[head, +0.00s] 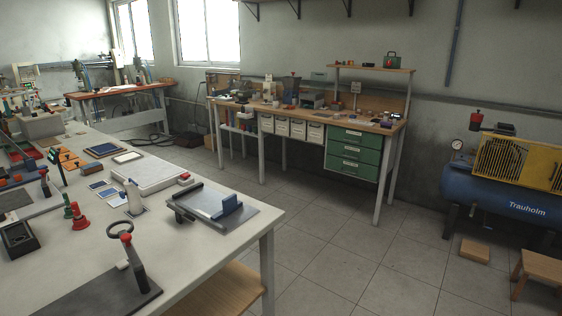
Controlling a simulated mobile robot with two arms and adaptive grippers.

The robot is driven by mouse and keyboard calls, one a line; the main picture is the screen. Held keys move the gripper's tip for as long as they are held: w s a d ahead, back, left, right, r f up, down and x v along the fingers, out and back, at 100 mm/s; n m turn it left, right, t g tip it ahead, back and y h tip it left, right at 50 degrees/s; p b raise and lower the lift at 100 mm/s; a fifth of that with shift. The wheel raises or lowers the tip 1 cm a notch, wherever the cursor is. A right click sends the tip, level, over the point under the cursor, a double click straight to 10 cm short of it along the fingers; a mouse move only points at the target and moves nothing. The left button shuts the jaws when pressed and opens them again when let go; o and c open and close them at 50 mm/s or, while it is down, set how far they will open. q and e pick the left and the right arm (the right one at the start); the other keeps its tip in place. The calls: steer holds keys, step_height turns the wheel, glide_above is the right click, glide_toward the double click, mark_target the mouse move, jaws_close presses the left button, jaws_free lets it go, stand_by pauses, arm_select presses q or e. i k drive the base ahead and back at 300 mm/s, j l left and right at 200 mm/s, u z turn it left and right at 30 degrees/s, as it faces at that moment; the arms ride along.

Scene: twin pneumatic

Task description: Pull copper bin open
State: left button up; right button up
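Several pale bins hang in a row under the top of the far workbench (388,126). They include one at the left end (266,123) and one at the right end (315,133). All look shut, with fronts level with each other. Their labels are too small to read, so I cannot tell which one is the copper bin. No copper-coloured bin stands out. Neither of my grippers is in view. The bins are across the room, well away from me.
A green drawer cabinet (353,151) is right of the bins. A large white table (165,231) with tools fills the left foreground. A blue compressor (490,196), a wooden block (474,251) and a stool (541,267) are at right. The tiled floor (335,240) between is clear.

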mark_target(268, 121)
steer(key=i+l+z, duration=0.45)
steer(key=i+z, duration=0.85)
steer(key=i, duration=0.15)
steer(key=i+u, duration=0.2)
steer(key=i, duration=0.25)
steer(key=i+u, duration=0.25)
steer(key=i, duration=0.25)
steer(key=i+l+u, duration=0.2)
steer(key=i, duration=0.25)
steer(key=i+l+u, duration=0.25)
steer(key=i, duration=0.2)
steer(key=j, duration=0.1)
